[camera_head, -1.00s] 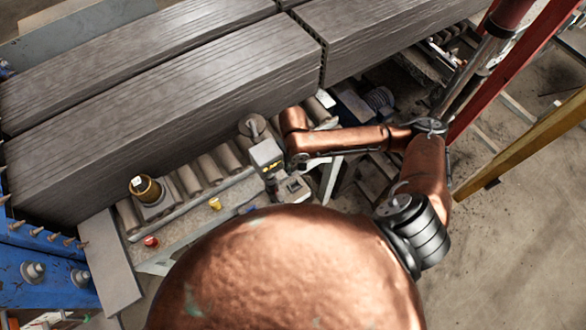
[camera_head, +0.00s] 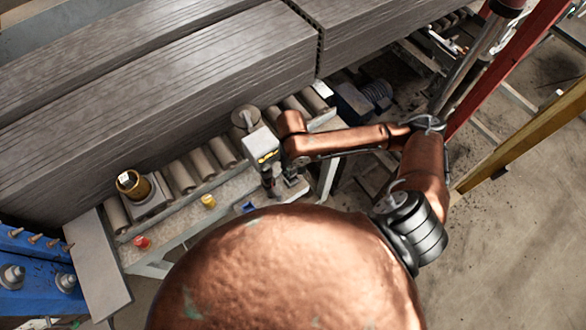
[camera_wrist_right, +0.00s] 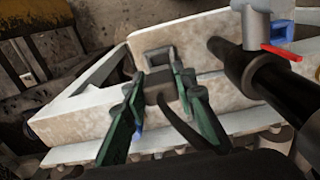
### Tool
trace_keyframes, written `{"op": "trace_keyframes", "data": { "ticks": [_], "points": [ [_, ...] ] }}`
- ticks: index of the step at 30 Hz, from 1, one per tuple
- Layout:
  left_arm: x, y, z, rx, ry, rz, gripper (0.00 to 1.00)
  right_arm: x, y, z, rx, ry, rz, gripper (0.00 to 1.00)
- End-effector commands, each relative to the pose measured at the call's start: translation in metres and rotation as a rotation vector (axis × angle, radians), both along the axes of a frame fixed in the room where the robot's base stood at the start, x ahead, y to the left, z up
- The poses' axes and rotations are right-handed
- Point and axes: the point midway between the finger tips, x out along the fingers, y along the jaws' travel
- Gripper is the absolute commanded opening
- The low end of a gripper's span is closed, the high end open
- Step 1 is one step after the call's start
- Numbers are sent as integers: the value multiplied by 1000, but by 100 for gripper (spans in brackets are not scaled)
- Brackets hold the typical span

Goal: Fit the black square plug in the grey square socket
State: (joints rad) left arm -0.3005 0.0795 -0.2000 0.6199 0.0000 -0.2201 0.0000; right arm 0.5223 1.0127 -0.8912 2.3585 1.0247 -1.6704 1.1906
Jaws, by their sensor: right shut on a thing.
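My right gripper (camera_head: 272,186) is at the pale bench at the end of its copper arm. In the right wrist view its green fingers (camera_wrist_right: 158,92) are shut on a dark square plug (camera_wrist_right: 160,88), with a dark cable running down from it. The grey square socket (camera_wrist_right: 158,57) is a frame on the pale stained panel, just beyond the fingertips. The plug stands in front of the socket's lower edge, and the opening shows above it. I cannot tell whether they touch. My left gripper is not in view.
A black pipe (camera_wrist_right: 275,85) with a red-handled valve (camera_wrist_right: 282,52) lies right of the gripper, near a blue socket (camera_wrist_right: 284,34). A brass cylinder (camera_head: 132,184), red button (camera_head: 141,242) and yellow button (camera_head: 208,201) sit along the bench.

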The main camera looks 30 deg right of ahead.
Motion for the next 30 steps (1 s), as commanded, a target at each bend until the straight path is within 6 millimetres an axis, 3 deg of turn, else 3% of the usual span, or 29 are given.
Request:
{"op": "trace_keyframes", "data": {
  "ticks": [3, 10, 30],
  "points": [
    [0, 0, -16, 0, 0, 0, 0, 0, 0, -13, 0, -1, 0, 1],
    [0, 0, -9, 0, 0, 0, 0, 0, 0, -7, 0, -1, 0, 1],
    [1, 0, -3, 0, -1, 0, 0, -3, 0, -16, 0, -1, 0, 1]
  ]
}}
